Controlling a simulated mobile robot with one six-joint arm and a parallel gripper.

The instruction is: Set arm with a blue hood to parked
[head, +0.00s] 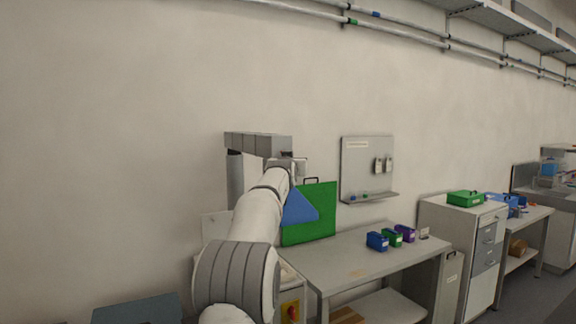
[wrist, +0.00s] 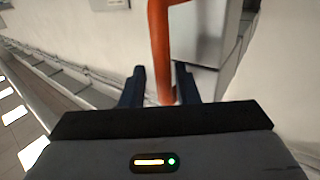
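A blue hood (head: 299,208) shows in the head view, just right of my arm and in front of a green panel (head: 320,205). My arm covers part of the hood's left side. In the wrist view my gripper (wrist: 160,75) has its two dark fingers apart. An upright orange bar (wrist: 160,45) stands between them, with a narrow gap seen on each side. The bar bends right at the top of that view. I cannot tell how the orange bar joins the blue hood. In the head view my fingers cannot be made out.
A grey bench (head: 345,255) stands right of my arm with a blue box (head: 377,241), a green box (head: 395,237) and a purple box (head: 405,232) on it. A drawer cabinet (head: 455,235) stands farther right. Grey boxy equipment (head: 255,144) is behind my wrist.

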